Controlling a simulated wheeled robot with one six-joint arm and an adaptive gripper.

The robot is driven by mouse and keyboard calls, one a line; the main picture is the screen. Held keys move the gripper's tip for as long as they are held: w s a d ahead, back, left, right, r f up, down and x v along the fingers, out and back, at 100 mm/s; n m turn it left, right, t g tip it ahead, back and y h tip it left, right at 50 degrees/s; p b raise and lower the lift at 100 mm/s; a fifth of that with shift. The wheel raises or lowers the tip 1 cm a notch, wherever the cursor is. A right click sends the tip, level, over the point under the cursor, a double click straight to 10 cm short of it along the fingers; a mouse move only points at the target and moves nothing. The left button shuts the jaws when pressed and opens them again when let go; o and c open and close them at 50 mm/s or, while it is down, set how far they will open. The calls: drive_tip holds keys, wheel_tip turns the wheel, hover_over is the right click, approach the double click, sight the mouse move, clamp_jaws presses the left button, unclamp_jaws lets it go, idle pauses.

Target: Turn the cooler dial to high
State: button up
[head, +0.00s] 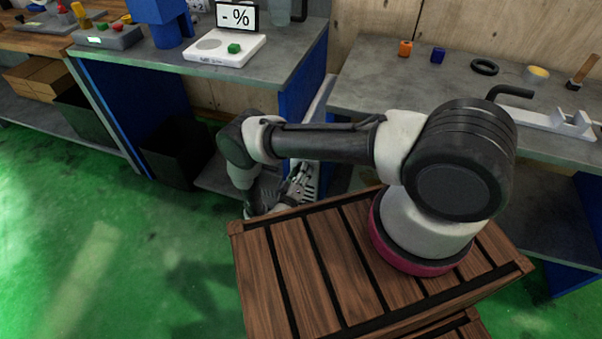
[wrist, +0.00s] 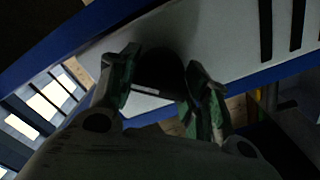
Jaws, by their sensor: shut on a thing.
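My gripper (wrist: 162,78) is shut on a dark round dial (wrist: 158,68) in the wrist view, with one fingertip on each side of it. The dial sits on a pale panel (wrist: 225,40) with a blue edge and dark slots, seemingly the cooler's face. The dial's markings and setting cannot be read in the shadow. In the head view my gripper (head: 297,187) is low in the gap between the two benches, beyond the wooden crate. The dial is hidden there, and only a little of the slotted panel (head: 311,190) shows.
A slatted wooden crate (head: 290,270) stands in front. The left bench (head: 150,52) carries a white scale (head: 225,55) with a green block. The right bench (head: 375,90) holds small parts. A black bin (head: 172,155) stands under the left bench. Green floor is open at left.

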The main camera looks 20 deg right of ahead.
drive_tip(key=m, duration=1.3)
drive_tip(key=shift+m, duration=0.4)
drive_tip(key=m, duration=0.7)
drive_tip(key=shift+s+f, duration=0.1)
drive_tip(key=m, duration=0.6)
drive_tip(key=shift+m, duration=0.3)
drive_tip(key=o, duration=1)
drive_tip(key=v, duration=1.2)
